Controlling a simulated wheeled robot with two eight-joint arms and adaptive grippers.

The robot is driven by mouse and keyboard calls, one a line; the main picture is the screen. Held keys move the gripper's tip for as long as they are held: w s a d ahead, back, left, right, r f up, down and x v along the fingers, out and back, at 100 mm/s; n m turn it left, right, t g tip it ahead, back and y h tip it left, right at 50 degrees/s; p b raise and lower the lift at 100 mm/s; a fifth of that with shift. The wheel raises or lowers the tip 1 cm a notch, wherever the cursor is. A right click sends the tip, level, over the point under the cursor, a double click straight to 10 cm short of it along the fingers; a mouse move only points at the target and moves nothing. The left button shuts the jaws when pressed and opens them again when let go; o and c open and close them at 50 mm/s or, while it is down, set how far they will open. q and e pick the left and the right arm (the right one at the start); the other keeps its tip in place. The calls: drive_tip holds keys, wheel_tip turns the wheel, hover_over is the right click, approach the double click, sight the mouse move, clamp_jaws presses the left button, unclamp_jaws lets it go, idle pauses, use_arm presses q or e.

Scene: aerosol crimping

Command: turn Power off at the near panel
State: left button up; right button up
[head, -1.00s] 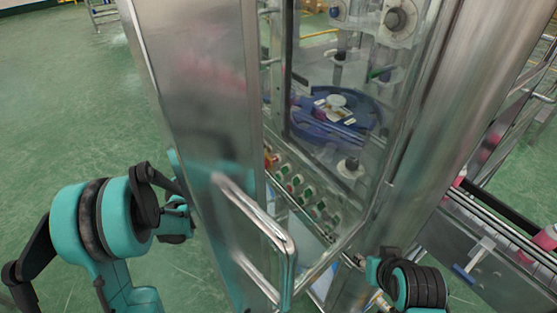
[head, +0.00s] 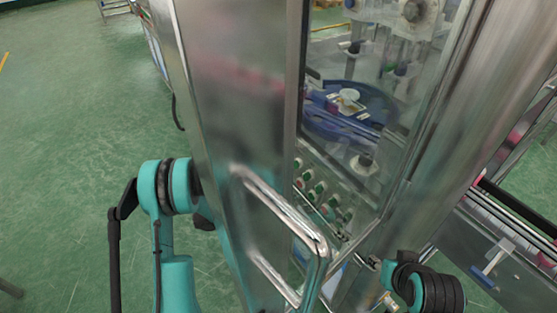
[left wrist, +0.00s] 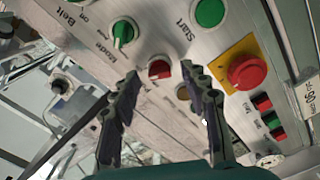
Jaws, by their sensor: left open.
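The near panel (left wrist: 150,40) fills the upper left wrist view, tilted, with labels such as Start and Belt. A green Start button (left wrist: 209,12), a green knob (left wrist: 123,33), a red knob (left wrist: 159,69) and a large red mushroom button (left wrist: 250,70) on a yellow plate show. Small red and green switches (left wrist: 268,115) sit at the right. I cannot read a Power label. My left gripper (left wrist: 165,75) is open, its fingers facing the panel on either side of the red knob; contact is unclear. In the head view the steel door hides its fingers. My right gripper's fingers are not clearly visible.
A steel door (head: 240,80) with a bar handle (head: 285,215) stands close to my left arm. A conveyor (head: 500,225) runs at the right. Green floor at the left is open.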

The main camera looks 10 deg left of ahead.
use_arm(q)
drive_tip(key=shift+w+d, duration=0.25)
drive_tip(key=shift+w, duration=0.05)
clamp_jaws()
drive_tip(key=n, duration=1.2)
idle(0.4)
idle(0.4)
